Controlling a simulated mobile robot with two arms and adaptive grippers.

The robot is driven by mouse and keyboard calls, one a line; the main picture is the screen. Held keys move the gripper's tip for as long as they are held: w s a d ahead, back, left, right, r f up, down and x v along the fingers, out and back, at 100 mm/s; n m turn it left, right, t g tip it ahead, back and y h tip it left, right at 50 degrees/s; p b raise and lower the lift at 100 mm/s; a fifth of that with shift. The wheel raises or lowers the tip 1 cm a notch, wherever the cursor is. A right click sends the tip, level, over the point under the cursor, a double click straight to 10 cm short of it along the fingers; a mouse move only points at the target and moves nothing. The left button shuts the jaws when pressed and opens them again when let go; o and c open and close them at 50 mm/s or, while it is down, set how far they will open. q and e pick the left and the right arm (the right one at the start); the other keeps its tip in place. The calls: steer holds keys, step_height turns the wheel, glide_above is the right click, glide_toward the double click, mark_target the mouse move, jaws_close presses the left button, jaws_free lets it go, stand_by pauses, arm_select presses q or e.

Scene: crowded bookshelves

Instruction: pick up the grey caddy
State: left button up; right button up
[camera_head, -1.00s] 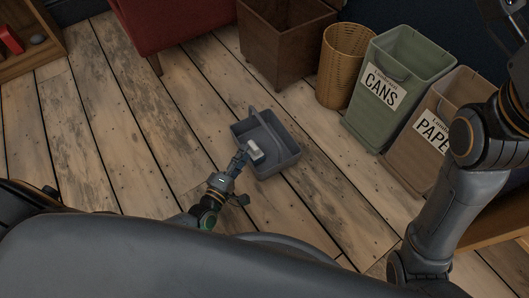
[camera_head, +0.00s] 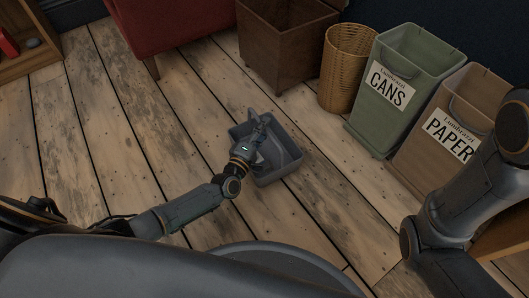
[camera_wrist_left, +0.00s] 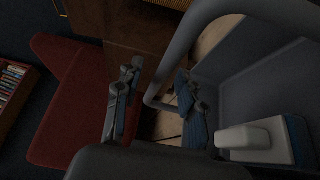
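The grey caddy (camera_head: 281,174) stands upright on the wooden floor in the middle of the head view, its handle arching over it. In the left wrist view, the caddy (camera_wrist_left: 245,85) fills the right side, and its grey handle (camera_wrist_left: 178,45) curves down towards my fingers. My left gripper (camera_head: 262,127) is over the caddy at the handle. Its fingers (camera_wrist_left: 155,105) are apart in the wrist view, and the bend of the handle shows in the gap between them. A white-and-blue item (camera_wrist_left: 250,140) lies inside the caddy. My right gripper is outside the view.
A brown box (camera_head: 280,50), a wicker basket (camera_head: 346,70), a green cans bin (camera_head: 390,110) and a brown paper bin (camera_head: 430,150) stand behind and to the right. A red seat (camera_head: 180,25) is at the back. The floor left of the caddy is clear.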

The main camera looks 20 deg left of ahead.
arm_select(q)
steer(key=shift+w, duration=0.5)
steer(key=shift+c, duration=0.2)
jaws_close()
steer(key=shift+r, duration=0.2)
